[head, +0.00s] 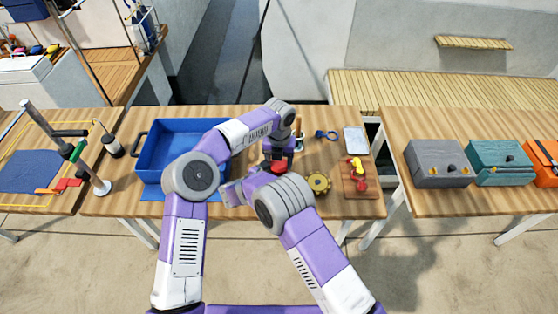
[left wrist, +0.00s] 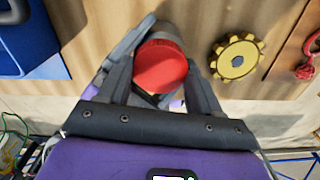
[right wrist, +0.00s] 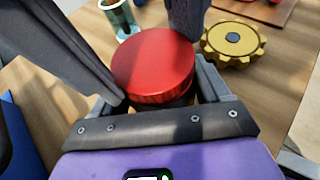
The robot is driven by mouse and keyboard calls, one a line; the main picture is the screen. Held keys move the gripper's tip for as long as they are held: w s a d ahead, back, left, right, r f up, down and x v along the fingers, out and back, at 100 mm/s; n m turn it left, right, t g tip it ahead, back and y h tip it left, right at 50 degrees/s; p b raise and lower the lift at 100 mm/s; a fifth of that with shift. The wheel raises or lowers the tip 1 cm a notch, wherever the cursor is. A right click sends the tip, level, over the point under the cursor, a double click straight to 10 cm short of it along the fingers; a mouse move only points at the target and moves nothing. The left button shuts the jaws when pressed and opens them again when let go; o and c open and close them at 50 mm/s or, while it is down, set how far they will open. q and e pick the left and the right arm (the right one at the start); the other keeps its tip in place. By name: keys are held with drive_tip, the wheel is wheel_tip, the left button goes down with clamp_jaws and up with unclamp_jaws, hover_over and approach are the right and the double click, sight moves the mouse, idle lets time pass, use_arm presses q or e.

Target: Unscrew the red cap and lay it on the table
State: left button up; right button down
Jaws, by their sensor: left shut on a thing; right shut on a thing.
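The round red cap (right wrist: 153,66) sits on a dark container (right wrist: 180,98), which is mostly hidden. In the head view, the cap (head: 274,167) shows as a small red patch under my left gripper (head: 280,158). In the left wrist view, the cap (left wrist: 160,66) lies between my left fingers, which are shut on it. In the right wrist view, my right gripper (right wrist: 158,92) is shut low around the container, just under the cap. My arms hide most of this from the head camera, and I cannot tell whether the cap is still threaded on.
On the wooden table (head: 230,208), a blue tray (head: 165,150) stands to the left. A yellow gear (head: 318,183), a board with red and yellow parts (head: 347,181), a white pad (head: 355,140) and a blue ring (head: 326,134) lie to the right. Bare wood shows between them.

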use_arm(q)
drive_tip(key=shift+n, duration=0.4)
drive_tip(key=o, duration=1.2)
drive_tip(key=shift+r, duration=2.35)
drive_tip(key=shift+c, duration=0.5)
wheel_tip(320, 180, up, 3)
drive_tip(key=m, duration=0.3)
drive_tip(key=shift+f, duration=0.1)
drive_tip(key=shift+m, duration=0.3)
drive_tip(key=shift+f, duration=3.8)
